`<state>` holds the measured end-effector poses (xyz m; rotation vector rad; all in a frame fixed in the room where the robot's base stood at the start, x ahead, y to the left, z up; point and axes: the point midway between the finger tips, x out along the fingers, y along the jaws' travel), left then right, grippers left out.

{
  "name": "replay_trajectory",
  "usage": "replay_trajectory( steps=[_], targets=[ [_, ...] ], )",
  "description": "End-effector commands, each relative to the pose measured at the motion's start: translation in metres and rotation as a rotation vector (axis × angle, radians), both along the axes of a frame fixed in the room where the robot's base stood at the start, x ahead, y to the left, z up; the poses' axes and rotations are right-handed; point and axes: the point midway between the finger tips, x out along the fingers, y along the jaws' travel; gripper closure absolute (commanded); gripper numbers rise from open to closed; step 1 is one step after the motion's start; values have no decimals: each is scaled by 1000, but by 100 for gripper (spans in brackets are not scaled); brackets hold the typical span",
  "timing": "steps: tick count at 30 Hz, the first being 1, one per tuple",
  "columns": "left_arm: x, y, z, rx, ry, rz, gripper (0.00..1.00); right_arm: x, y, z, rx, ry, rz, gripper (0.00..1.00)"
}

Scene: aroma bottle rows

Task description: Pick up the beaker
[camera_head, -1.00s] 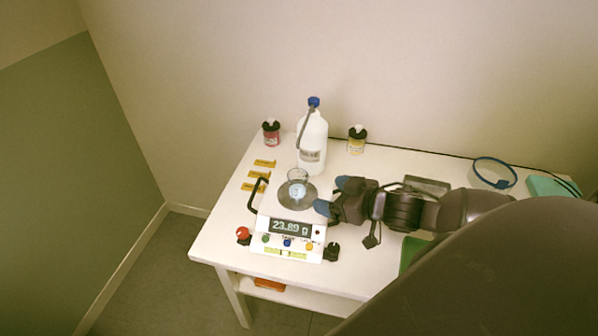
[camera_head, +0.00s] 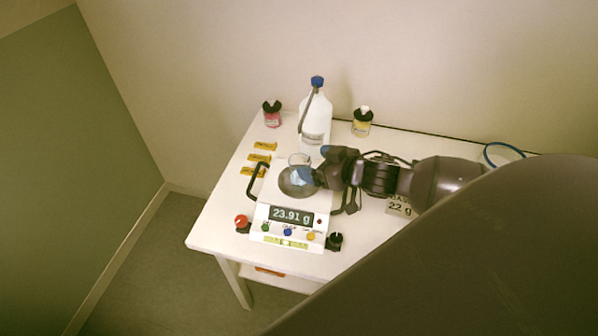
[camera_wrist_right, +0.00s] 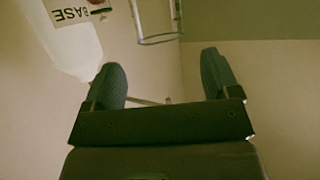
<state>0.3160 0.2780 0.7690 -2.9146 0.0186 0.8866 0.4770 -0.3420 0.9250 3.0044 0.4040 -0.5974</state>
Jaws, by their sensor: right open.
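In the right wrist view, the beaker (camera_wrist_right: 157,22) is at the top, beyond and roughly between the two spread fingers (camera_wrist_right: 160,68). The jaws are open and empty. Whether a finger touches the glass cannot be told. My left gripper is not in view.
A white bottle (camera_head: 314,118) with a blue cap stands just behind the beaker; its BASE label (camera_wrist_right: 75,10) shows in the wrist view. Small red (camera_head: 272,114) and yellow (camera_head: 362,121) jars stand at the back. A black handle (camera_head: 256,181) rises left of the pan.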

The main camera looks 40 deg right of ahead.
Motion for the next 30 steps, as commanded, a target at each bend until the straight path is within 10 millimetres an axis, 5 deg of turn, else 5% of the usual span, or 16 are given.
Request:
replay_trajectory(
  steps=[13, 24, 30],
  targets=[
    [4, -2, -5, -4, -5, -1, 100, 38, 13, -23, 0, 0, 0, 18],
    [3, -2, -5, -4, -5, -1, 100, 44, 14, -26, 0, 1, 0, 18],
    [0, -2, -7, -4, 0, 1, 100, 44, 14, -26, 0, 1, 0, 47]
  ],
)
